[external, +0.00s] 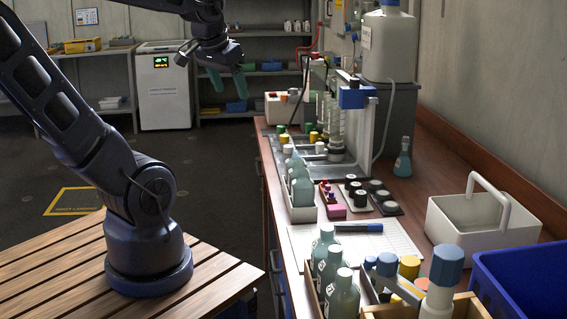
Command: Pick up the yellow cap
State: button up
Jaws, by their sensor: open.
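My gripper (228,84) is raised at the upper middle of the external view, left of the bench and in front of the back shelves. Its two teal fingers point down and stand apart, with nothing visible between them. Several yellow cap-like things show. One yellow cap (409,267) is among blue-topped items in the wooden crate at the front right. A small yellow piece (313,137) and a second one (284,139) stand among small items near the rack farther back on the bench. I cannot tell which of these is the task's cap. My gripper touches none of them.
The bench (415,193) holds teal bottles (300,180), black-capped vials (355,190), a white carrier (480,222) with a handle, a blue bin (525,280) and a tall stand (352,130) with tubing. A large jug (390,45) stands behind. The dark floor beside the bench is open.

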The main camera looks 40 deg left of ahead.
jog(key=w+d+f+m, duration=0.4)
jog(key=w+d+f, duration=0.2)
jog(key=w+d, duration=0.25)
jog(key=m+g+h, duration=0.2)
jog(key=m+h, duration=0.4)
jog(key=m, duration=0.3)
send_near(410, 260)
jog(key=shift+s+x, duration=0.15)
jog(key=shift+x, duration=1)
jog(key=shift+s+x, duration=0.15)
jog(key=shift+x, duration=1)
jog(key=shift+w+x, duration=0.2)
jog(key=shift+x, duration=2.7)
jog(key=shift+c, duration=0.3)
jog(key=c, duration=1)
